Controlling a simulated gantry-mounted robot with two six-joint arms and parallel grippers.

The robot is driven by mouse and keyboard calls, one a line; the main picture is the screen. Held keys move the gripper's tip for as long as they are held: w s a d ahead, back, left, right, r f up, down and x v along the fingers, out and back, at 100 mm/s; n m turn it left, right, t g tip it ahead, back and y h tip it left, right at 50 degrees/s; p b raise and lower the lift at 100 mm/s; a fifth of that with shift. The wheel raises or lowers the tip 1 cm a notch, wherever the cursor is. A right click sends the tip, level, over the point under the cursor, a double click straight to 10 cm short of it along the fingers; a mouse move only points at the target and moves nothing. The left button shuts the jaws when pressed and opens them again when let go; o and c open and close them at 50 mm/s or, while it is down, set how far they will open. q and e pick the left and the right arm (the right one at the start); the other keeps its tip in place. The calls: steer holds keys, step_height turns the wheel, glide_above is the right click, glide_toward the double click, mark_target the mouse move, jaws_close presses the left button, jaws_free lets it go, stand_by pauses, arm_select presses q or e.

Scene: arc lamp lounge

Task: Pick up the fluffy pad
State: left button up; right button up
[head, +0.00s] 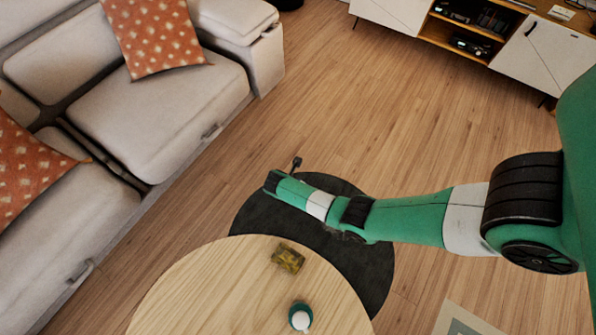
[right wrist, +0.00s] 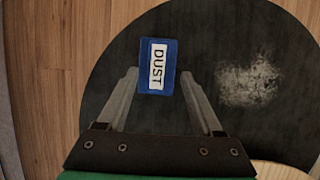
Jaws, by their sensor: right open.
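A small blue pad or block (right wrist: 144,68) with a white label reading "DUST" shows in the right wrist view, over the dark round rug (right wrist: 190,40). No fluffy surface shows on it; its underside is hidden. My right gripper (right wrist: 164,75) is open, its two fingers apart. The blue block appears between and slightly beyond the fingertips, nearer the left one; I cannot tell its distance below them. In the head view my right arm (head: 400,215) reaches left over the rug and hides the block. My left gripper is not in view.
A whitish speckled patch (right wrist: 248,84) lies on the rug right of the block. A round wooden table (head: 215,290) holds a yellow-brown patterned item (head: 288,258) and a green-and-white round object (head: 300,317). A sofa (head: 160,115) stands left; wooden floor (head: 340,110) lies clear beyond the rug.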

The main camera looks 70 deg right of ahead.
steer(key=b+x, duration=0.4)
steer(key=x, duration=0.1)
steer(key=shift+w+f+b, duration=0.1)
steer(key=shift+w+b, duration=0.1)
steer(key=shift+b, duration=0.1)
steer(key=shift+s+d, duration=0.1)
jaws_close()
